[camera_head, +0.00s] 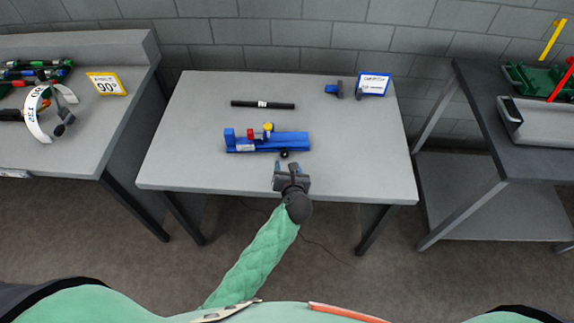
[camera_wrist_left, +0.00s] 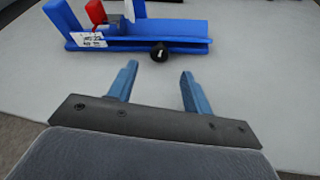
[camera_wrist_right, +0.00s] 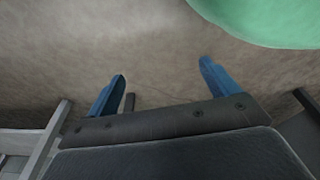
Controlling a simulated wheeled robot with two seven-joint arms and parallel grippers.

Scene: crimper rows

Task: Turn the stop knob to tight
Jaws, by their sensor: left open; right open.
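A blue crimper fixture (camera_head: 285,143) lies on the grey table, with a red part (camera_head: 267,129) and a yellow-topped part (camera_head: 268,126) on its left half. A small black round knob (camera_head: 285,154) sticks out of its near side; it also shows in the left wrist view (camera_wrist_left: 159,53). My left gripper (camera_head: 289,166) is open and empty just in front of the knob, with a gap between. In the left wrist view the knob lies beyond the blue fingertips (camera_wrist_left: 156,70). My right gripper (camera_wrist_right: 162,70) is open and empty over the floor, away from the table.
A black rod (camera_head: 263,104) with a white label lies behind the fixture. A blue-framed sign (camera_head: 373,84) and a small blue and dark part (camera_head: 335,89) stand at the back right. Side benches with tools and a tray (camera_head: 540,124) flank the table. The table's right side is clear.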

